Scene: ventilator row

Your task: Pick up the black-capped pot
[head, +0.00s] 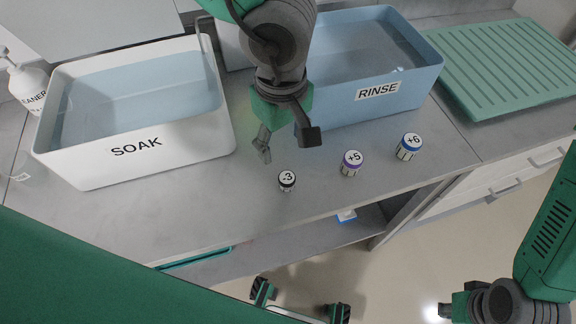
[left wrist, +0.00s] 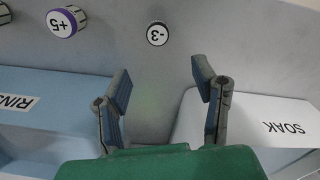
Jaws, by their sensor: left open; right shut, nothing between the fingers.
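The black-capped pot (head: 287,181), marked -3, stands upright on the grey counter near its front edge. It also shows in the left wrist view (left wrist: 157,35), beyond and between my fingertips. My left gripper (head: 286,145) is open and empty above the counter, a little behind the pot and apart from it. Its two spread fingers also show in the left wrist view (left wrist: 160,80). My right gripper (head: 447,311) is shut and empty at the lower right, away from the counter, and only partly in view.
A purple-ringed pot (head: 351,163) marked +5 and a blue-ringed pot (head: 408,147) marked +6 stand to the right. The white SOAK tub (head: 185,165) is at left, the blue RINSE tub (head: 415,94) behind. A green ribbed drainer (head: 505,65) lies at far right.

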